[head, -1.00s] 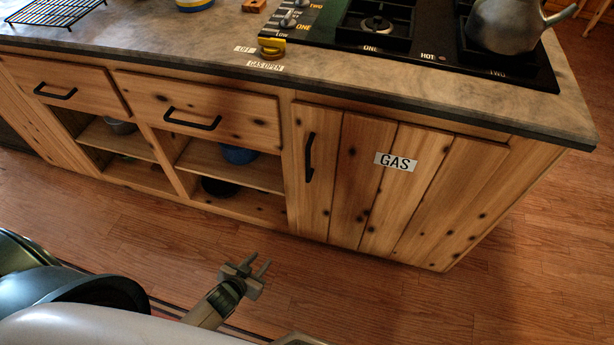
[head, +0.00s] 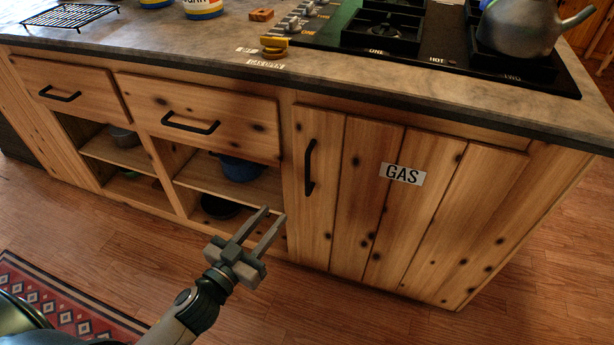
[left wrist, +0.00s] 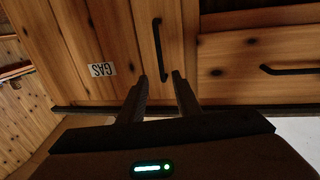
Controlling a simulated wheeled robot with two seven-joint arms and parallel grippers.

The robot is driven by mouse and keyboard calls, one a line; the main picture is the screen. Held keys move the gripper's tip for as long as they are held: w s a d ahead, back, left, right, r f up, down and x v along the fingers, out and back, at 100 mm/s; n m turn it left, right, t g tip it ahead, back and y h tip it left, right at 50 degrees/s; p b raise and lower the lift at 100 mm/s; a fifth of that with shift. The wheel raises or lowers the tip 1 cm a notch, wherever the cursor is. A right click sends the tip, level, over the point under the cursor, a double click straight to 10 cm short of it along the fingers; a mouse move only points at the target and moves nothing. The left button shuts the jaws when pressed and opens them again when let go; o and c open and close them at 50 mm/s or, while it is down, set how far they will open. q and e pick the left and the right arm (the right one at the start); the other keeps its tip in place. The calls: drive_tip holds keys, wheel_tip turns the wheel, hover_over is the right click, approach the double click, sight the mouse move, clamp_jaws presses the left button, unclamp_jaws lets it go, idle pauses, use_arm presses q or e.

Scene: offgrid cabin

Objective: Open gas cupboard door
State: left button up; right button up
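The gas cupboard door (head: 385,235) is shut, made of upright wooden planks with a white GAS label (head: 402,174). Its black vertical handle (head: 309,167) is near the door's left edge. In the left wrist view the handle (left wrist: 158,48) shows upside down, beyond the fingertips, with the label (left wrist: 102,69) to its left. My left gripper (head: 274,222) is open and empty, with its two fingers apart. It is in front of the cabinet, below and to the left of the handle, not touching it. My right gripper is not in view.
The countertop (head: 230,48) overhangs the cupboard and carries a gas hob with a kettle (head: 522,28). Left of the door are open shelves with a blue pot (head: 240,168) and drawers with black handles (head: 190,124). A red patterned rug (head: 70,300) lies on the clear wooden floor.

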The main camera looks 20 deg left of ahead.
sight(306, 176)
use_arm(q)
drive_tip(key=shift+w, duration=0.15)
drive_tip(key=x, duration=1.7)
drive_tip(key=shift+f, duration=0.1)
drive_tip(key=shift+d, duration=0.1)
clamp_jaws()
